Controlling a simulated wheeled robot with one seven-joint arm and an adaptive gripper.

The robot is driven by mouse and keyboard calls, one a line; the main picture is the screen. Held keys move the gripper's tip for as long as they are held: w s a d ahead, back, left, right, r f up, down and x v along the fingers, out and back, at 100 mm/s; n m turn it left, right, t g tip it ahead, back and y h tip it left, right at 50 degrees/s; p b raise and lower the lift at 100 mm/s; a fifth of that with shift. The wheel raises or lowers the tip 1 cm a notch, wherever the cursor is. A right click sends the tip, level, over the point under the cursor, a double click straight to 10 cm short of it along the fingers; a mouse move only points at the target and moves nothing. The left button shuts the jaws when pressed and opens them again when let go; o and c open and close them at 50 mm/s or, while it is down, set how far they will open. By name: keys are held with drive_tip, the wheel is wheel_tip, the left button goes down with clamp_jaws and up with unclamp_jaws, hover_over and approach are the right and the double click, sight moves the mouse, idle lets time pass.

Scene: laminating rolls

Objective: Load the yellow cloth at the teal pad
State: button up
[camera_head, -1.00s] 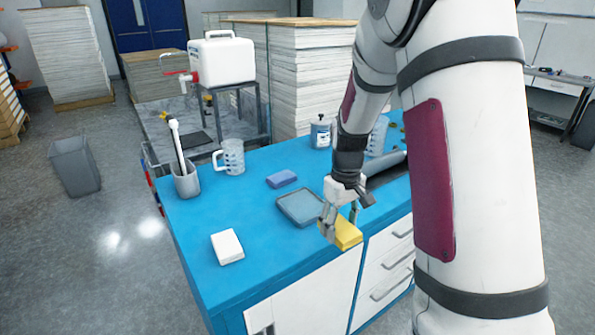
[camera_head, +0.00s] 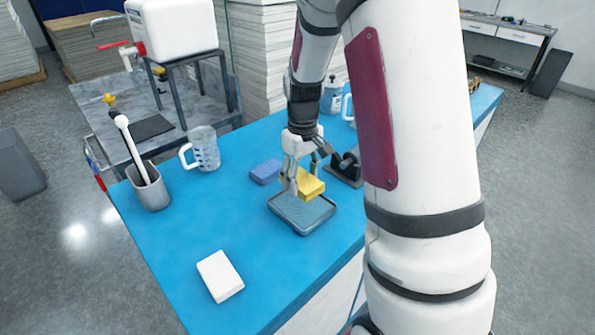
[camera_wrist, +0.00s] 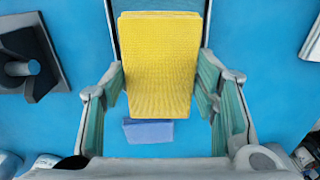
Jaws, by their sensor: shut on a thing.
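The yellow cloth (camera_head: 311,186) is a folded, textured block held between the fingers of my gripper (camera_head: 303,176). It hangs over the far part of the teal pad (camera_head: 302,214), a grey-teal rectangle with a raised dark rim on the blue bench. Whether the cloth touches the pad cannot be told. In the wrist view the cloth (camera_wrist: 160,62) sits between both fingers of my gripper (camera_wrist: 160,84) and hides most of the pad; only strips of the pad's rim (camera_wrist: 112,20) show beside it.
A blue sponge (camera_head: 266,171) lies close behind the pad. A black dispenser-like object (camera_head: 347,166) stands to its right. A white block (camera_head: 220,276), a clear jug (camera_head: 203,150) and a grey cup with a brush (camera_head: 151,190) stand left. The bench's left front is largely clear.

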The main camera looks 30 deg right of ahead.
sight(302, 204)
drive_tip(key=shift+w+f+b, duration=0.1)
drive_tip(key=shift+f+b, duration=1.55)
drive_tip(key=shift+f, duration=1.2)
drive_tip(key=shift+f+b, duration=0.35)
drive_tip(key=shift+f, duration=0.2)
drive_tip(key=shift+r, duration=0.1)
drive_tip(key=shift+r+p, duration=2.25)
drive_tip(key=shift+r, duration=1.2)
